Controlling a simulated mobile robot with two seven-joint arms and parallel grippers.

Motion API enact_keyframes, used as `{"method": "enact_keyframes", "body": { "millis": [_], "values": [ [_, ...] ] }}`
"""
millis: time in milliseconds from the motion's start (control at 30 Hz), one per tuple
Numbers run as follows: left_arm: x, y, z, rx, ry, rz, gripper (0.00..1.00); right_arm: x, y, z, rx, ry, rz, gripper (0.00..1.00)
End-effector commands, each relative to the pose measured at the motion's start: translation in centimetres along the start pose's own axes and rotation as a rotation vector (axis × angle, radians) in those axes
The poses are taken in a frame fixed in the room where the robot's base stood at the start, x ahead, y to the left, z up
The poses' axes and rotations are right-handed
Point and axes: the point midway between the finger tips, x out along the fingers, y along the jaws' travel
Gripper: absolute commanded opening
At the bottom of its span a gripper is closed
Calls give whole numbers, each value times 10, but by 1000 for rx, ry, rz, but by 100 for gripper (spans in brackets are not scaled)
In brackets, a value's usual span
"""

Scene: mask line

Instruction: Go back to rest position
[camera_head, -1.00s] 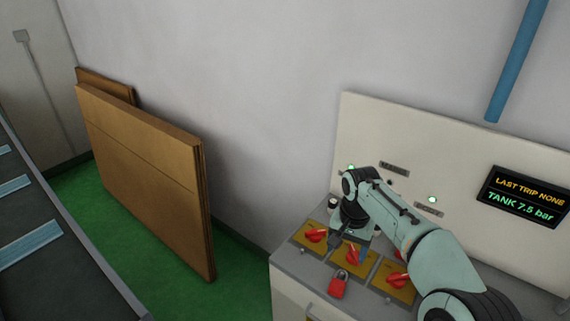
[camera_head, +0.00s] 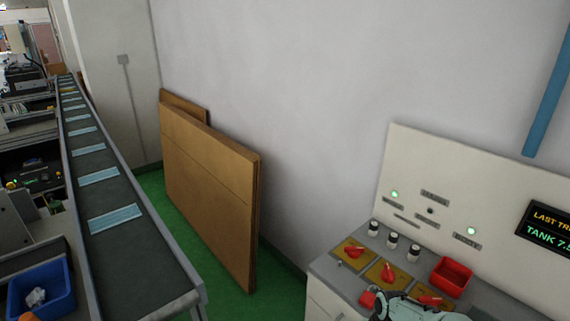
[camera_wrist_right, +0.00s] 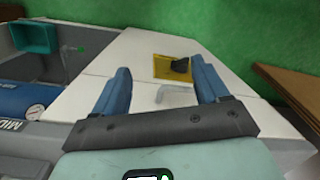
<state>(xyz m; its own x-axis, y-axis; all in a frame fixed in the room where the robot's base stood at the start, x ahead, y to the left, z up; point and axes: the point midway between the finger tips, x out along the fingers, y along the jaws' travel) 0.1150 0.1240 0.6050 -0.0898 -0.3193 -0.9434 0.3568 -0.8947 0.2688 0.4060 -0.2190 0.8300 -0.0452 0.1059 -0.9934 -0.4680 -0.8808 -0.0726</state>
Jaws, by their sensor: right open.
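My right arm shows only as a pale teal piece at the bottom edge of the head view, in front of the console (camera_head: 328,268). In the right wrist view my right gripper (camera_wrist_right: 163,72) is open, its two blue fingers wide apart with nothing between them. Beyond the fingers are a white surface (camera_wrist_right: 120,55), a grey handle (camera_wrist_right: 176,96) and a yellow plate (camera_wrist_right: 163,68) with a dark knob. The right fingertips are hidden in the head view. My left gripper is in neither view.
The console bears red rotary switches (camera_head: 387,272), a red padlock (camera_head: 367,300) and a red bin (camera_head: 452,277). Cardboard sheets (camera_head: 205,180) lean on the wall. A conveyor (camera_head: 150,255) with masks runs along the left, beside a blue bin (camera_head: 42,290). Green floor between is clear.

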Motion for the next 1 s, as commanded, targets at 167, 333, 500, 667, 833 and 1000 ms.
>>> {"method": "enact_keyframes", "body": {
  "millis": [167, 333, 500, 667, 833, 1000],
  "values": [
    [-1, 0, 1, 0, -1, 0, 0, 126, 16, 65, -79, -82, -66, 74],
    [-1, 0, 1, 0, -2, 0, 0, 209, 39, 158, -117, -128, -136, 74],
    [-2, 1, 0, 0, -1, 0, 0, 241, 59, 242, -129, -143, -172, 74],
    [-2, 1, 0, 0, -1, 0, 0, 245, 67, 276, -135, -138, -181, 74],
    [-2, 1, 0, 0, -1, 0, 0, 245, 69, 282, -136, -133, -182, 74],
    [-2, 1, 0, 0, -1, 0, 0, 245, 69, 281, -136, -133, -182, 45]
  ]
}}
